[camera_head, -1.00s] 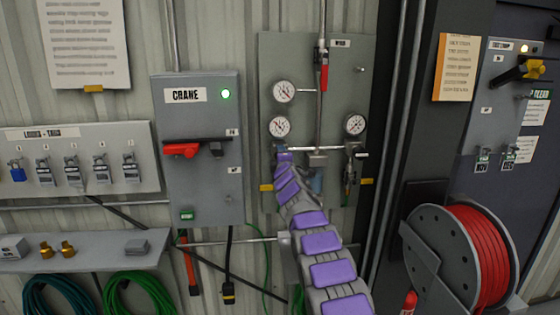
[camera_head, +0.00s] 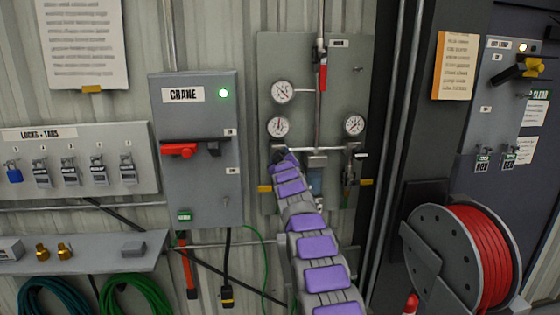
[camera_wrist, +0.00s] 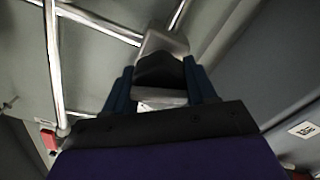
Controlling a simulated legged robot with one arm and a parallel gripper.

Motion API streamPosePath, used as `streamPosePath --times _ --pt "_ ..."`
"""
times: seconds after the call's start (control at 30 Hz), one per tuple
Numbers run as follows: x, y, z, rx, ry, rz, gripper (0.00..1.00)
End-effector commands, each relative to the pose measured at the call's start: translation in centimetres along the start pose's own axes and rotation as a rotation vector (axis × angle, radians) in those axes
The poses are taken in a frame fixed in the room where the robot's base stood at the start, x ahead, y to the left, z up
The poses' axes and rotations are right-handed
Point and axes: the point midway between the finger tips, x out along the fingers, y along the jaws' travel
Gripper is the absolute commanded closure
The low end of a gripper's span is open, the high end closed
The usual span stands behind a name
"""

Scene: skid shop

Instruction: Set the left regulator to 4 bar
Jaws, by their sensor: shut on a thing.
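The left gauge (camera_head: 277,127) is on the grey air panel (camera_head: 273,60). Its needle looks close to upright, but the scale is too small to read. My gripper (camera_head: 281,156) is just below this gauge, at the left regulator, which my arm mostly hides. In the wrist view my gripper (camera_wrist: 159,76) has its two dark blue fingers on either side of a black knob (camera_wrist: 165,68) under a grey regulator body (camera_wrist: 163,42). The fingers are shut on this knob.
Another gauge (camera_head: 282,92) sits above, and a right gauge (camera_head: 354,125) is across the panel. A red valve handle (camera_head: 323,77) is on the vertical pipe. The crane box (camera_head: 200,115) stands left; a red hose reel (camera_head: 480,250) stands lower right.

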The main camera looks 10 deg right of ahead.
Motion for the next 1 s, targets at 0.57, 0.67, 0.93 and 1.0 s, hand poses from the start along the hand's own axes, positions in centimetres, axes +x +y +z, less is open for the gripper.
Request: streamPosePath --times 0.57,0.67,0.93,1.0 --pt "0.01 -0.26 0.24 0.524 -0.019 -0.001 0.75" --pt "0.0 -0.21 0.24 0.596 -0.021 -0.001 0.75" --pt "-0.03 -0.08 0.22 0.732 -0.025 0.001 0.75" --pt "-0.03 -0.04 0.24 0.753 -0.025 0.002 0.75"
